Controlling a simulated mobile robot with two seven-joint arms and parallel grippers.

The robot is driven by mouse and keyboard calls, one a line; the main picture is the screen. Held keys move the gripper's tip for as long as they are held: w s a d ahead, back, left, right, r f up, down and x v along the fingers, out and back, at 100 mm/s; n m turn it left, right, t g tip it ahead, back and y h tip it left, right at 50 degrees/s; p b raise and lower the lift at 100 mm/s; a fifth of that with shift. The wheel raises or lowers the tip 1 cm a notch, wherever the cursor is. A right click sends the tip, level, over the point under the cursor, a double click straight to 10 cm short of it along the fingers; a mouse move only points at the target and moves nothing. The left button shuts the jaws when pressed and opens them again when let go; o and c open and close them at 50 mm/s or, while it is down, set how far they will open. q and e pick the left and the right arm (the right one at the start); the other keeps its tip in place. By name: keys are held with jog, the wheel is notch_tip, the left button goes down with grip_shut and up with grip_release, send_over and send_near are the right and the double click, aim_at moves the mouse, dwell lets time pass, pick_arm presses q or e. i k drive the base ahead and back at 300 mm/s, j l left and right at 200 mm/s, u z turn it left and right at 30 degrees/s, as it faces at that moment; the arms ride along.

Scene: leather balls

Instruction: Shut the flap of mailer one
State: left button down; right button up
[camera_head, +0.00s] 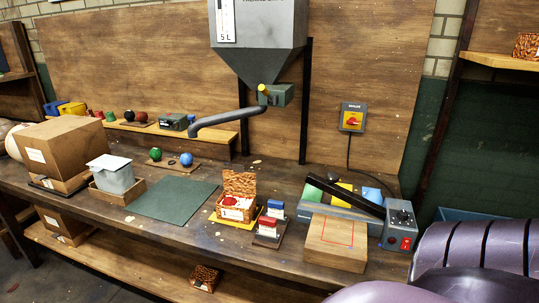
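A small brown-and-orange patterned mailer (232,214) stands on a yellow mat (247,224) near the middle of the workbench. Its flap (239,184) stands up at the back, so the mailer is open. A red ball (229,201) and something white show inside it. No label marks it as mailer one, but it is the only open patterned box in view. Neither of my grippers shows in this view.
Red and blue items (270,223) stand close to the mailer's right. A sealer-like device (400,222) and a wooden block (337,241) are farther right. A green mat (172,199) lies clear to the left. A hopper's grey pipe (221,120) hangs behind and above.

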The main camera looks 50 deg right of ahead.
aim_at(236, 180)
jog(key=i+z, duration=0.15)
jog(key=z, duration=0.3)
jog(key=i+j+z, duration=0.1)
jog(key=z, duration=0.35)
jog(key=i+j+z, duration=0.15)
jog(key=z, duration=0.25)
jog(key=i+z, duration=0.15)
jog(key=z, duration=0.25)
jog(key=i+j+z, duration=0.1)
jog(key=z, duration=0.35)
jog(key=j+z, duration=0.2)
jog(key=z, duration=0.2)
jog(key=i+j+z, duration=0.15)
jog(key=z, duration=0.25)
